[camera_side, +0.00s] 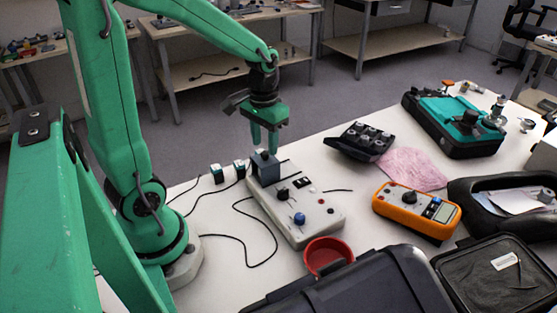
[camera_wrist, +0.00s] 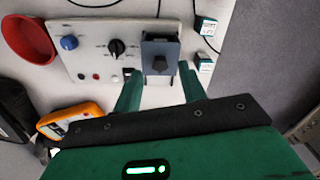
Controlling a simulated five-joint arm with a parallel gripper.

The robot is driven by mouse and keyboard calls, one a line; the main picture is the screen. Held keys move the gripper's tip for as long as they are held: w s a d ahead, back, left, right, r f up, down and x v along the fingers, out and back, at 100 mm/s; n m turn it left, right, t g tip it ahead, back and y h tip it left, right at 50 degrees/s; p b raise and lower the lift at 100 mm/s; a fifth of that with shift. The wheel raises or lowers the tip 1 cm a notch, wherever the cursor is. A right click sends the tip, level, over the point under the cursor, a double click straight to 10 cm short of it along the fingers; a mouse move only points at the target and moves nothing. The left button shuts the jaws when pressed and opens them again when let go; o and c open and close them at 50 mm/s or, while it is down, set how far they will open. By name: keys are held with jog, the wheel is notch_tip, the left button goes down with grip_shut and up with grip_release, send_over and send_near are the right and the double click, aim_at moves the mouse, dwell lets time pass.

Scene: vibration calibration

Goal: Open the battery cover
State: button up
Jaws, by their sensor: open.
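A blue-grey box (camera_side: 265,169) stands at the far end of a pale control panel (camera_side: 318,222). In the wrist view the box (camera_wrist: 148,76) shows a dark recess at its upper end and a grey cover (camera_wrist: 175,50) with a dark knob (camera_wrist: 160,64). Whether the cover is fully shut, I cannot tell. My gripper (camera_side: 264,147) points down just above the box. In the wrist view its green fingers (camera_wrist: 160,72) are apart, one on each side of the box, with nothing held. Contact with the box cannot be told.
The panel carries a blue knob (camera_side: 299,219) and a black knob (camera_side: 282,194). A red bowl (camera_side: 328,255), an orange multimeter (camera_side: 416,209), a pink cloth (camera_side: 412,170) and a black keypad box (camera_side: 361,141) lie around it. Cables run along the left. White table shows behind the panel.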

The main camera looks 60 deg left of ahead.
jog(key=shift+f, duration=1.1)
jog(key=shift+c, duration=0.4)
grip_shut()
jog(key=w, duration=0.6)
jog(key=shift+o, duration=0.4)
grip_release()
